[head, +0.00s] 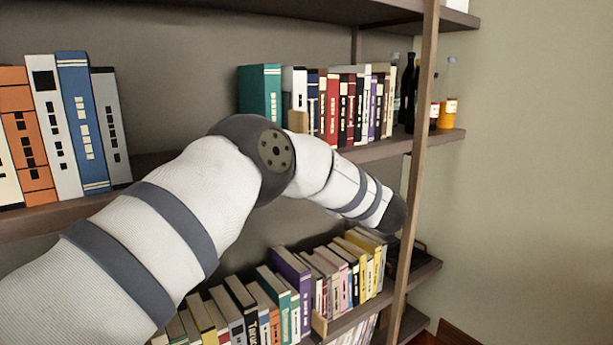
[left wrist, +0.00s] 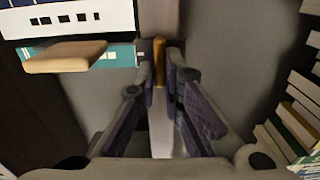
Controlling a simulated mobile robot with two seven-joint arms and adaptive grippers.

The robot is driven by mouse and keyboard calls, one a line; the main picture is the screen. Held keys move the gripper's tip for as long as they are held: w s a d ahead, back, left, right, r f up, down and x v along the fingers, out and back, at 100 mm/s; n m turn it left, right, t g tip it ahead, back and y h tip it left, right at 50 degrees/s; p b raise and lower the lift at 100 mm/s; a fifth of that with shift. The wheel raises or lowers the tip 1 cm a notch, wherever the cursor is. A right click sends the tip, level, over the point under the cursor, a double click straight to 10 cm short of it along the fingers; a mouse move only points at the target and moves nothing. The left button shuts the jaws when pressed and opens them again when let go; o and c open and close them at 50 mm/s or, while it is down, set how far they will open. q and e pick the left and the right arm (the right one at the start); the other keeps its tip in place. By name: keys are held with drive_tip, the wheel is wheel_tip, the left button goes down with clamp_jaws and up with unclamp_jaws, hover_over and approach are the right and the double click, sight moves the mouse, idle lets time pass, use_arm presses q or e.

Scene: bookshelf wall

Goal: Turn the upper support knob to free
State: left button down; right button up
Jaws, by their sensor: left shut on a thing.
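In the left wrist view my left gripper (left wrist: 161,78) is shut on a narrow orange-brown wooden piece (left wrist: 159,50), which looks like the upper support knob. The piece stands between the fingertips, in front of a grey-brown shelf edge; its lower part is hidden by the fingers. I cannot tell which way it is turned. In the head view my left arm reaches across the shelves, and its gripper is hidden behind the arm's dark end. A pale wooden block (head: 297,121) is beside the teal book on the middle shelf. My right gripper is not in view.
Books (head: 345,100) stand on the middle shelf, with bottles (head: 450,106) at its right end. More books (head: 245,310) fill the lower shelf. A wooden post (head: 419,140) rises in front of the shelves. A light wooden slab (left wrist: 65,57) lies at the upper left in the wrist view.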

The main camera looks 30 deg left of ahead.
use_arm(q)
drive_tip(key=shift+a+r+n, duration=0.1)
drive_tip(key=shift+n, duration=0.2)
drive_tip(key=c, duration=1.7)
unclamp_jaws()
drive_tip(key=v, duration=1.2)
